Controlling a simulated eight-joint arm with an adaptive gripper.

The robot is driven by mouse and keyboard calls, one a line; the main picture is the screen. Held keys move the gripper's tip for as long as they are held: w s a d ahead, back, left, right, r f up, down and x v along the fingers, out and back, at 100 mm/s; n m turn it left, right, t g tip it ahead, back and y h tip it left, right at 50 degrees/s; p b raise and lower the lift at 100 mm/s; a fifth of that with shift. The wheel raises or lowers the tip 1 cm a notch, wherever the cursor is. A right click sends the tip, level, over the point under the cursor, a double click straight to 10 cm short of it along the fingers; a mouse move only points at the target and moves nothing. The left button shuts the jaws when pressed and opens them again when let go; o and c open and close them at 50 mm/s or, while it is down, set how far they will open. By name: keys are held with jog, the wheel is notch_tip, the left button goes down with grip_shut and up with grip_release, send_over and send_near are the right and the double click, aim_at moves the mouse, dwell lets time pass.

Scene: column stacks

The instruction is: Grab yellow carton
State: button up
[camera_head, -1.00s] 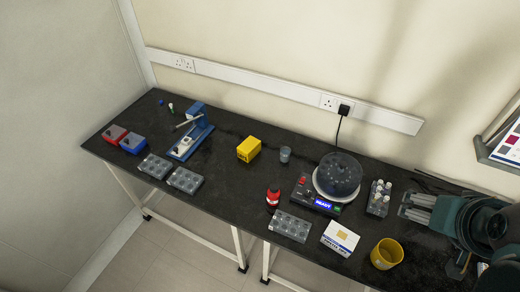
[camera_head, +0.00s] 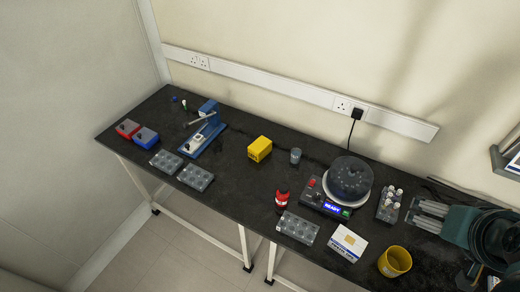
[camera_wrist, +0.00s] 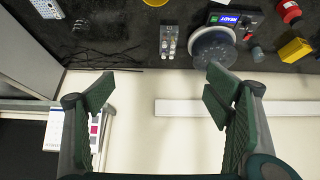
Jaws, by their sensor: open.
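The yellow carton (camera_head: 259,149) stands on the black bench near its middle, left of a small clear beaker. It also shows in the wrist view (camera_wrist: 294,50) at the upper right. My gripper (camera_head: 431,216) is at the right end of the bench in the head view, well apart from the carton. In the wrist view my gripper (camera_wrist: 160,90) has its two green fingers spread wide with nothing between them. The carton lies beyond the right finger there.
Between my gripper and the carton stand a round-domed machine (camera_head: 350,178), a rack of vials (camera_head: 389,204) and the beaker (camera_head: 295,155). A red bottle (camera_head: 282,197), a white box (camera_head: 347,243) and a yellow cup (camera_head: 394,261) sit towards the front. The bench is clear around the carton's left side.

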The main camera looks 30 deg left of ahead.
dwell(0.3)
jog(key=w+a+r+n+g+y, duration=0.1)
jog(key=w+a+r+n, duration=0.1)
jog(key=w+a, duration=0.45)
jog(key=w+a+r+n+g, duration=0.1)
jog(key=w+a+r+n, duration=0.15)
jog(key=w+a, duration=0.35)
jog(key=w+a+f+n+g, duration=0.1)
jog(key=w+a+f+n, duration=0.1)
jog(key=w+a, duration=0.55)
jog(key=n+g+h, duration=0.1)
jog(key=n+g, duration=0.3)
jog(key=n, duration=0.5)
send_over(260, 145)
jog(key=f, duration=2.5)
jog(key=shift+w+d+f, duration=0.1)
jog(key=shift+w+d, duration=0.05)
jog(key=shift+w, duration=0.05)
jog(key=shift+s+a+f, duration=0.1)
jog(key=shift+a+f, duration=0.1)
jog(key=shift+a, duration=0.05)
jog(key=shift+f, duration=0.1)
